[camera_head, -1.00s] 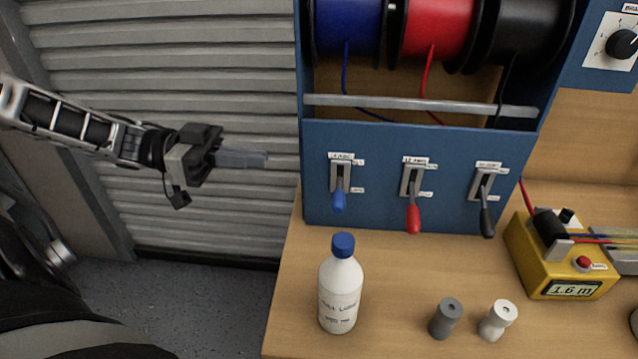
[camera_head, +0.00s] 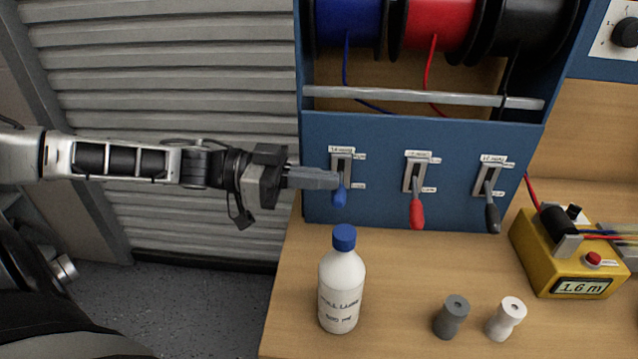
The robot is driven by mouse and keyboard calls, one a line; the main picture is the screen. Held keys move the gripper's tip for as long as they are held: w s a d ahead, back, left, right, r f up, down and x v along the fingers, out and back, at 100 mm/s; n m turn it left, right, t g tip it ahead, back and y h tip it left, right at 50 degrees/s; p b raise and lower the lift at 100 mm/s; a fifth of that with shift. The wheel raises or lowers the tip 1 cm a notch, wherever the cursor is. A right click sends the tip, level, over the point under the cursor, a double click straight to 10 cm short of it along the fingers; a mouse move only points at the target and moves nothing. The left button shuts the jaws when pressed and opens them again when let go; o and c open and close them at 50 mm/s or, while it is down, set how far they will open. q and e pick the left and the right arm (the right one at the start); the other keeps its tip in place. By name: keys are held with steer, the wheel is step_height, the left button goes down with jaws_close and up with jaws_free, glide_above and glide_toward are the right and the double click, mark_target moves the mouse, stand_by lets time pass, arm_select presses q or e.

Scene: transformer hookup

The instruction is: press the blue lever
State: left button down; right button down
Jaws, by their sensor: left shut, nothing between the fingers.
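The blue lever (camera_head: 340,197) hangs downward from its slotted plate, leftmost on the blue panel (camera_head: 380,140). My left gripper (camera_head: 338,180) is shut and empty, with its fingers pointing right. Its fingertips overlap the lever's upper part in the picture, just above the blue handle; I cannot tell whether they touch it. The red lever (camera_head: 417,213) and the black lever (camera_head: 491,217) hang to the right, also pointing down. My right gripper is not in view.
A white bottle with a blue cap (camera_head: 341,294) stands on the wooden bench below the blue lever. A grey piece (camera_head: 451,318) and a white piece (camera_head: 505,320) stand to its right. A yellow meter (camera_head: 570,262) sits at the right. Wire spools hang above the panel.

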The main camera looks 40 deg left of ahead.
arm_select(q)
steer(key=shift+s+f+m, duration=0.1)
steer(key=shift+f+m, duration=0.2)
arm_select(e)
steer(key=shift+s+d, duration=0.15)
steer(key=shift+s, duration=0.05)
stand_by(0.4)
arm_select(q)
steer(key=shift+d+f+m+p, duration=0.1)
steer(key=shift+f+m+p, duration=0.05)
steer(key=shift+m+p, duration=0.25)
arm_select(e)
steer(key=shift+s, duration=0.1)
arm_select(q)
steer(key=shift+s+d+f+m+p, duration=0.15)
steer(key=shift+f+m+p, duration=0.2)
steer(key=shift+f+m, duration=0.25)
step_height(320, 180, down, 2)
steer(key=shift+f+m+p, duration=0.1)
steer(key=shift+m+p, duration=0.4)
steer(key=shift+m, duration=0.7)
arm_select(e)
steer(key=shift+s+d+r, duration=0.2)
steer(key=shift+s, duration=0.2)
